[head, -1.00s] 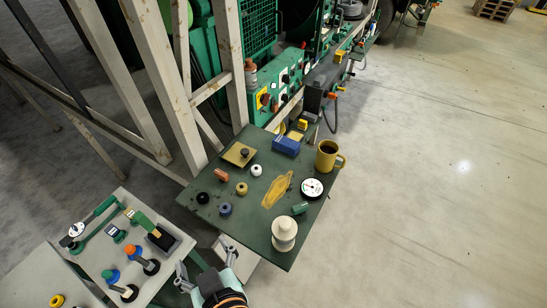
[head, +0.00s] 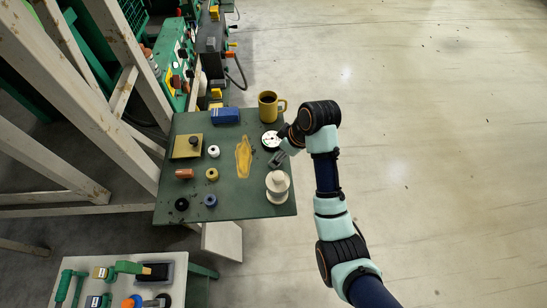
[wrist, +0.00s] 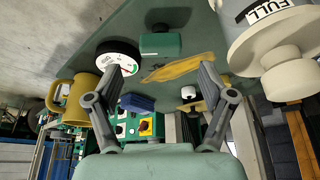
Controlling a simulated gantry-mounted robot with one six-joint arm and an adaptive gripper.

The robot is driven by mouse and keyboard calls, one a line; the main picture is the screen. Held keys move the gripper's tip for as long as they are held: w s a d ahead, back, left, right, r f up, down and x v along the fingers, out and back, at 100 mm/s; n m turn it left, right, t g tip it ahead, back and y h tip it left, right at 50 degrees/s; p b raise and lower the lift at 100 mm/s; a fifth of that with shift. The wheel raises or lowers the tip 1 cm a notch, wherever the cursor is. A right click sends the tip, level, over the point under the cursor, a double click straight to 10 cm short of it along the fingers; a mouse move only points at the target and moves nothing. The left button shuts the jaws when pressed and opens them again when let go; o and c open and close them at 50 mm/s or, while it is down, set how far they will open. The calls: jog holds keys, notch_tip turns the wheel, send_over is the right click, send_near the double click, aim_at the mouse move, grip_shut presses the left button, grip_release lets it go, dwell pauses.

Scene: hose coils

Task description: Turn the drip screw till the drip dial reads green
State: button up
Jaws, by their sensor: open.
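A round dial (head: 271,139) with a white face and black rim lies near the table's right edge. It also shows in the wrist view (wrist: 118,53), partly behind a finger; its needle reading is too small to tell. A small green block (wrist: 160,44) lies between the dial and a cream lidded pot (head: 277,186). Which part is the drip screw I cannot tell. My gripper (wrist: 160,76) is open and empty, with its fingers spread.
The green table (head: 230,207) also holds a yellow mug (head: 269,107), a blue box (head: 225,116), a yellow flat patch (head: 243,157), a brass plate (head: 186,147) and several small knobs. A grey side table (head: 98,265) stands at the lower left. Open floor lies right.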

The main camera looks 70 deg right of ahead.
jog(key=x, duration=0.5)
jog(key=shift+p, duration=0.3)
jog(key=shift+r, duration=0.1)
jog(key=c, duration=1.2)
jog(key=shift+o, duration=0.2)
jog(key=shift+a+m+h+p, duration=0.15)
jog(key=shift+m+h+p, duration=0.25)
jog(key=shift+m, duration=0.5)
jog(key=shift+m+h, duration=0.4)
jog(key=shift+m, duration=0.8)
jog(key=o, duration=1.2)
jog(key=shift+c, duration=0.2)
